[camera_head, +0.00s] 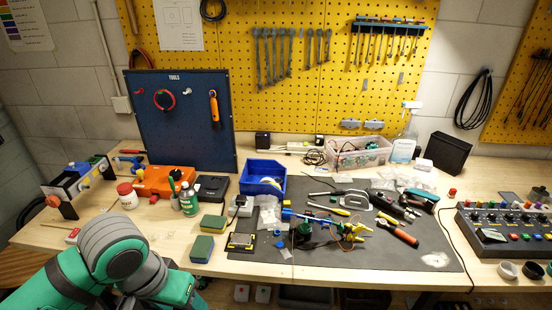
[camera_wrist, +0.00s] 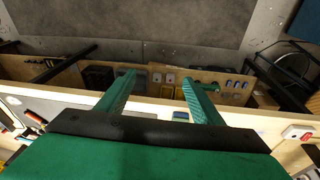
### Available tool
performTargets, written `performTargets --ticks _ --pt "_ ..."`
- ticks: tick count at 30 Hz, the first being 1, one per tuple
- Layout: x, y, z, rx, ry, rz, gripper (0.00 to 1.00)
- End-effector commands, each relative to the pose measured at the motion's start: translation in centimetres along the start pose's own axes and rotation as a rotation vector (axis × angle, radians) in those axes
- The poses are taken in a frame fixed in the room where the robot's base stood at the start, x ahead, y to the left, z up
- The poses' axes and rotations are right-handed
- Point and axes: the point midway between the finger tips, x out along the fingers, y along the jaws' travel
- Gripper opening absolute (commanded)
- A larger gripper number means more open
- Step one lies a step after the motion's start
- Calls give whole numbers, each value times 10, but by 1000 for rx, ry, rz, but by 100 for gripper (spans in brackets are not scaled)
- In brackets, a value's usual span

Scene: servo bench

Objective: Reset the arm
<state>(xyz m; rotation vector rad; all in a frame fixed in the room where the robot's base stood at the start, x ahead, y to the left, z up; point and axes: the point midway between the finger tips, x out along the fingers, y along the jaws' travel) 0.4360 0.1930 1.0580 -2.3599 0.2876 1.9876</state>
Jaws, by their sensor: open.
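My green and grey arm shows at the lower left of the head view, folded in front of the bench's front edge. My gripper itself is out of sight in the head view. In the wrist view my gripper (camera_wrist: 158,88) shows two green fingers spread wide apart with nothing between them. The fingers point past the pale wooden bench edge (camera_wrist: 150,108) toward the lower shelf area and the floor. I cannot tell how far the fingertips are from the edge.
The wooden bench (camera_head: 110,228) carries a dark mat (camera_head: 400,255) with tools, a blue bin (camera_head: 262,172), sponges (camera_head: 202,248), an orange case (camera_head: 165,181) and a mixer-like panel (camera_head: 508,222). A blue tool board (camera_head: 180,130) stands behind.

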Motion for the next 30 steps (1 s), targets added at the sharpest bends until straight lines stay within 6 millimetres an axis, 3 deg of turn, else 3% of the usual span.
performTargets --ticks 8,18,24,30 --pt "6 52 -61 84 213 131 61" --pt "-17 154 -158 168 633 401 61" --pt "-42 197 -195 148 862 549 61" --pt "-63 220 -217 76 1067 671 61"
